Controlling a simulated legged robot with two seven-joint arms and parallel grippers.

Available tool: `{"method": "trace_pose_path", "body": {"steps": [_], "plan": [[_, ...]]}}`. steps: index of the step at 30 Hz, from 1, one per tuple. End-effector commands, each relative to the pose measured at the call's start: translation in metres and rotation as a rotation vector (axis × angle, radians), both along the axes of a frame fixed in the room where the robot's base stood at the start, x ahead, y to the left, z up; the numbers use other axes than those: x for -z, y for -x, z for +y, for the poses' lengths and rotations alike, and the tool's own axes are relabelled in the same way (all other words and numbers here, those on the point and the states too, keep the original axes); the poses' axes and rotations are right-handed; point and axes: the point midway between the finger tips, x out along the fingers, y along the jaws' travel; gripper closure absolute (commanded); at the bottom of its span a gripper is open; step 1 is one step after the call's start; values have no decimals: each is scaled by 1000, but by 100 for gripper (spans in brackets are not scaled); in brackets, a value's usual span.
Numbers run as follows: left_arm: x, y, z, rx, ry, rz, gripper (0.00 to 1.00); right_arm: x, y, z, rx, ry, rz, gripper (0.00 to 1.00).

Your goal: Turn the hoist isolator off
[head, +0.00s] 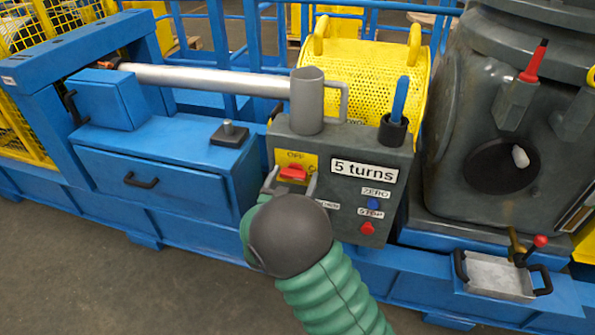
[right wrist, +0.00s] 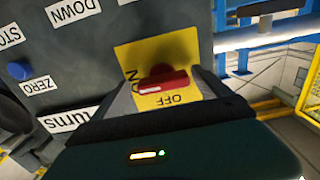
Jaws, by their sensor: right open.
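The hoist isolator is a red handle (head: 292,173) on a yellow plate (head: 310,160) at the upper left of the grey control panel, under the word OFF. In the right wrist view the red handle (right wrist: 163,82) lies nearly level across the upside-down plate. A pale mark shows near its left end, on the side of the partly hidden ON label. OFF reads below the handle there. My right gripper (head: 291,184) is open in front of the isolator, a finger on either side of the handle. I cannot tell whether the fingers touch it. My left gripper is not in view.
The panel carries a "5 turns" sign (head: 363,171), a blue ZERO button (head: 373,203) and a red STOP button (head: 368,228). A grey mug (head: 307,100) and a blue-handled tool in a black cup (head: 393,128) stand on top. A blue drawer cabinet (head: 150,165) is left.

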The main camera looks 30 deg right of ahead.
Motion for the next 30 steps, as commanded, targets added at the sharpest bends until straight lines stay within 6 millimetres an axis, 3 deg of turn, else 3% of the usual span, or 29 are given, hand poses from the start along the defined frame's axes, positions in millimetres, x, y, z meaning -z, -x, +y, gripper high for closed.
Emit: {"method": "trace_pose_path", "body": {"steps": [5,19,30], "plan": [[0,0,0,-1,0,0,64,0,-1,1,-2,-1,1,14],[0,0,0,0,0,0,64,3,-2,-4,-1,-5,3,75],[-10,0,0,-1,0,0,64,0,-1,-3,-2,22,37,75]]}}
